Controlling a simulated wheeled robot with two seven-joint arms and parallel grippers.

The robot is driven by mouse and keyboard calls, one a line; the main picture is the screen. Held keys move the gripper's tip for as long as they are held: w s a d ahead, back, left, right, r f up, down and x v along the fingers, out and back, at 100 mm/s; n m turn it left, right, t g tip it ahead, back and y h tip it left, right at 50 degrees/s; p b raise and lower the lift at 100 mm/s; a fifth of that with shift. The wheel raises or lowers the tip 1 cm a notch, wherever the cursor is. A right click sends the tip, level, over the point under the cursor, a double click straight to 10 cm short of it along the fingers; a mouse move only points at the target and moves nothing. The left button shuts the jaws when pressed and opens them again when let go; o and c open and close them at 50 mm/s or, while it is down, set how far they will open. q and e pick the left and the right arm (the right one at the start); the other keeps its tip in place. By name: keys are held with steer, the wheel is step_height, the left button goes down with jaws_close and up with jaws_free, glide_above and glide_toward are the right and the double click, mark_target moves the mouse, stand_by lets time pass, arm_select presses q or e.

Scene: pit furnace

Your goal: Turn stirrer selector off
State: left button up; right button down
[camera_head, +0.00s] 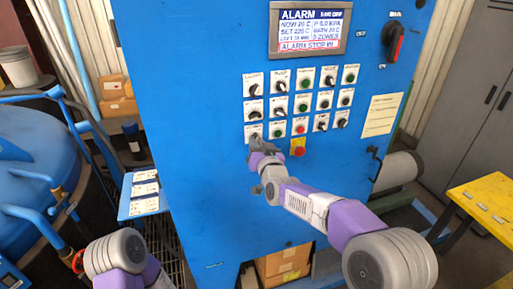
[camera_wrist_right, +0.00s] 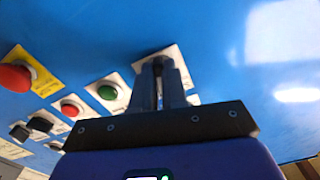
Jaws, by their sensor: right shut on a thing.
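The blue control cabinet (camera_head: 215,90) carries rows of black selectors and coloured push buttons on white label plates. My right gripper (camera_head: 254,140) is at the lowest, leftmost control of the panel. In the right wrist view, the gripper (camera_wrist_right: 159,80) is shut on the black selector knob (camera_wrist_right: 158,64), with a finger on each side. The fingers hide much of the knob and its plate (camera_wrist_right: 172,52). The label is too small to read, so I cannot confirm it is the stirrer selector or tell its setting. My left gripper is out of view.
A green button (camera_wrist_right: 107,92) sits beside the held knob. The alarm screen (camera_head: 310,30) is above, and a red-handled switch (camera_head: 396,42) is at upper right.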

steer(key=shift+d+n+b, duration=0.15)
steer(key=shift+n+b, duration=1.65)
steer(key=shift+n, duration=2.7)
steer(key=c, duration=1.2)
jaws_free()
steer(key=shift+o, duration=0.2)
steer(key=v, duration=0.7)
steer(key=shift+s+b, duration=0.2)
steer(key=shift+b, duration=0.15)
